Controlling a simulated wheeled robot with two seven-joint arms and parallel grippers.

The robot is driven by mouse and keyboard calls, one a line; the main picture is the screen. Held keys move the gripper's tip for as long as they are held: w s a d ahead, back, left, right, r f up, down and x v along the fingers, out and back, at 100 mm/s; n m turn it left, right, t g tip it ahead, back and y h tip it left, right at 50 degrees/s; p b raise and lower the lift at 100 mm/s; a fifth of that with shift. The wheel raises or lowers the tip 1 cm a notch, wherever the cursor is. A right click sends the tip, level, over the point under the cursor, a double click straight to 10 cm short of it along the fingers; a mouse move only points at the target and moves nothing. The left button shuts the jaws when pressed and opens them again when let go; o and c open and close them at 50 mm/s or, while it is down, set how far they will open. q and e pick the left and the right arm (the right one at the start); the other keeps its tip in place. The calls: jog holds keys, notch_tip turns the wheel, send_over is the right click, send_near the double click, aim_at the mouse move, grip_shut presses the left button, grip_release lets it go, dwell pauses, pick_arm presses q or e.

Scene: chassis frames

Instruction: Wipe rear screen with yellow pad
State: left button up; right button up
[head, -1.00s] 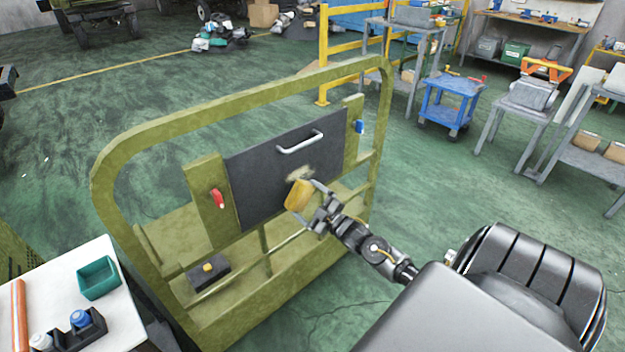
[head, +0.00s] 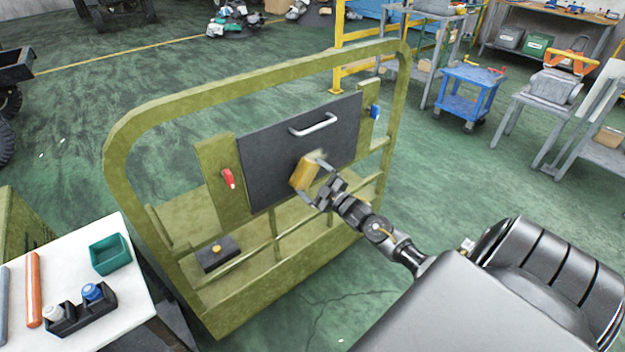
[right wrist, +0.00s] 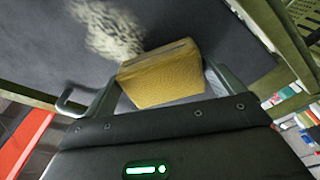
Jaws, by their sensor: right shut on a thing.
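The rear screen (head: 275,160) is a dark grey panel with a light handle, set in an olive-green frame (head: 225,82). My right gripper (head: 318,183) is shut on the yellow pad (head: 305,172) in front of the panel's lower right part. In the right wrist view the pad (right wrist: 160,75) sits between the two fingers, close to the panel (right wrist: 215,30). I cannot tell whether it touches. A pale dusty smudge (right wrist: 108,30) lies on the panel beside the pad. In the head view the pad hides most of it. My left gripper is not in view.
A red latch (head: 229,178) and a blue latch (head: 375,111) flank the panel. A black box with a yellow knob (head: 217,252) sits low in the frame. A white table (head: 120,290) with a teal bin (head: 110,254) stands at left. A blue cart (head: 466,93) stands behind right.

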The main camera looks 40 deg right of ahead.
pick_arm(q)
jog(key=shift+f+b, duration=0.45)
jog(key=shift+b, duration=0.05)
pick_arm(e)
jog(key=shift+w+d, duration=0.1)
jog(key=shift+w, duration=0.8)
jog(key=shift+c, duration=0.2)
jog(key=shift+f, duration=0.1)
